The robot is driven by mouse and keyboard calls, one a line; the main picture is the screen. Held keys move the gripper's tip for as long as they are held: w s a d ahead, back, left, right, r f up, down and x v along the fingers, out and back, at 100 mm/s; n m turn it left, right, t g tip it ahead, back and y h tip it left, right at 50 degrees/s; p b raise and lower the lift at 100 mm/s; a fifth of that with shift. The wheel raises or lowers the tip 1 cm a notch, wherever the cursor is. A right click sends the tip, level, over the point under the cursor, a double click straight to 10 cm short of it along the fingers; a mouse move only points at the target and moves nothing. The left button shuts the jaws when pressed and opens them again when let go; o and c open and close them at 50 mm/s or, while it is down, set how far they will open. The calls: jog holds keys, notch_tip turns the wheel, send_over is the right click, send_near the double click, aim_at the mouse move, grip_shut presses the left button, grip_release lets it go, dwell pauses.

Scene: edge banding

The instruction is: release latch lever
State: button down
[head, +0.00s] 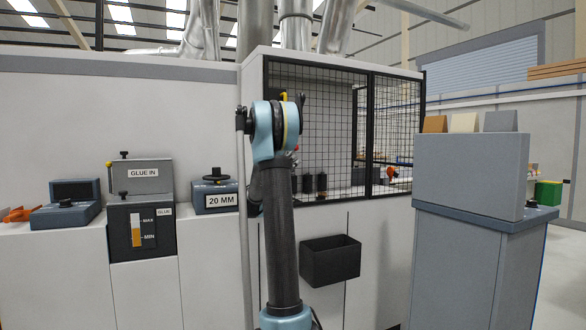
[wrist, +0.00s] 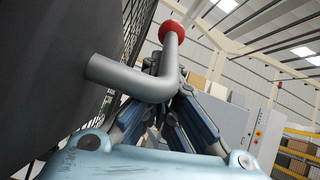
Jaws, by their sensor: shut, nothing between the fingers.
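The latch lever (wrist: 125,77) is a grey bent rod with a red ball knob (wrist: 173,31), large in the wrist view. It comes out of a dark grey surface at left and bends up to the knob. My gripper (wrist: 168,72) is shut and empty, with its fingertips partly hidden behind the lever's bend. I cannot tell whether they touch the lever. In the head view my arm hides the gripper and most of this area. A small red spot (head: 295,148) beside my arm there may be the knob.
A black mesh guard (head: 320,110) covers the machine opening behind my arm. A black bin (head: 330,261) hangs on the panel below. A grey console (head: 470,178) stands at right. A glue unit (head: 141,228) and a 20 MM dial unit (head: 214,196) are at left.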

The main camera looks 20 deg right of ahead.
jog(key=shift+w+a+r, duration=0.25)
jog(key=shift+r, duration=0.25)
dwell(0.4)
jog(key=shift+d+f, duration=0.1)
notch_tip(320, 180, down, 12)
jog(key=s+d, duration=0.1)
jog(key=shift+s+f, duration=0.2)
jog(key=shift+s, duration=0.05)
dwell(0.5)
jog(key=shift+d, duration=0.15)
